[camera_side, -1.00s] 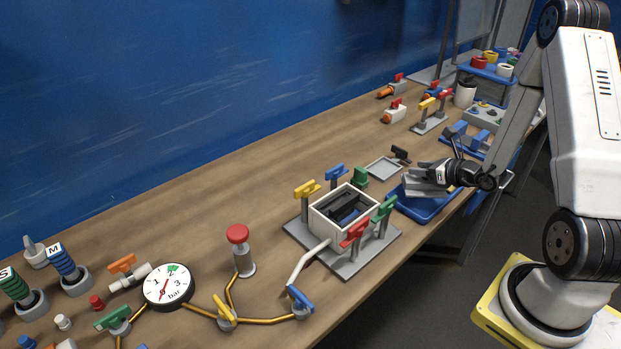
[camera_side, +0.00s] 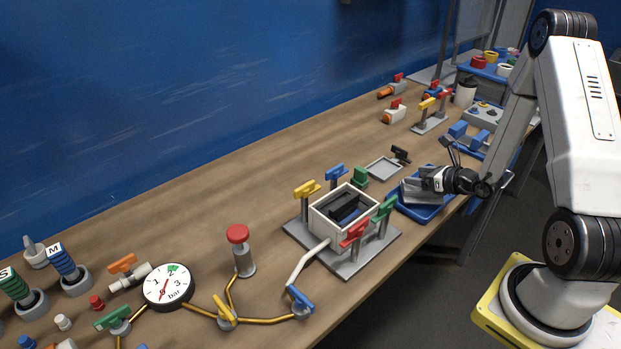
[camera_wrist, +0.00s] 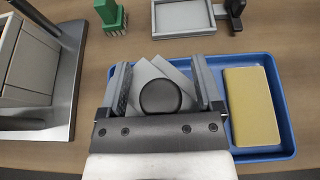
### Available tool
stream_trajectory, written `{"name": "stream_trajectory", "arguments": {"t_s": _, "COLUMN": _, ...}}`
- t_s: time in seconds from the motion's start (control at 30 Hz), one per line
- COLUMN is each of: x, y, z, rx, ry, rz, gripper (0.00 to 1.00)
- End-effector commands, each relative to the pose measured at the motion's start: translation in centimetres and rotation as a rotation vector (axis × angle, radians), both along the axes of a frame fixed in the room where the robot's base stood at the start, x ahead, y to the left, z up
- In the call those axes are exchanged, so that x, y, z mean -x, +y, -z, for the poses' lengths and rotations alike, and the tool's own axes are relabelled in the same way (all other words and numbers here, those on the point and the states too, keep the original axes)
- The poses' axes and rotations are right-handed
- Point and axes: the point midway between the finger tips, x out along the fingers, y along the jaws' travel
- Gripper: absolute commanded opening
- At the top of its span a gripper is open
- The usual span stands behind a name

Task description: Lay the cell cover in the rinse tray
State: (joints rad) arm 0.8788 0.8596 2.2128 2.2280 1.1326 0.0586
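The cell cover (camera_wrist: 153,73) is a light grey plate with a dark round knob, seen between my fingers in the wrist view. It lies at an angle to the blue rinse tray (camera_wrist: 272,62), over its left part; whether it rests flat is hidden. My gripper (camera_wrist: 163,85) is low over the tray, its fingers apart on either side of the knob, with small gaps showing. In the side view my gripper (camera_side: 424,186) is at the tray (camera_side: 428,215), and grey finger and cover surfaces are hard to tell apart. The open white cell box (camera_side: 325,220) stands left of it.
A tan block (camera_wrist: 249,105) lies in the tray's right part. A small grey tray (camera_side: 383,169) lies behind. Coloured clamps, including a green one (camera_side: 384,208), surround the cell box. A red-topped post (camera_side: 238,236) and gauge (camera_side: 168,287) stand further left.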

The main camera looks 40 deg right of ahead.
Motion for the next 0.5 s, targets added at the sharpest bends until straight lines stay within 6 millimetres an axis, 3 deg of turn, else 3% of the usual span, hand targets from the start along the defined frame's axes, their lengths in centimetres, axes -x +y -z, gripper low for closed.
{"name": "stream_trajectory", "arguments": {"t_s": 0.5, "x": 0.53, "y": -0.09, "z": -0.69, "rx": -0.001, "ry": 0.001, "rz": 0.004, "gripper": 0.83}}
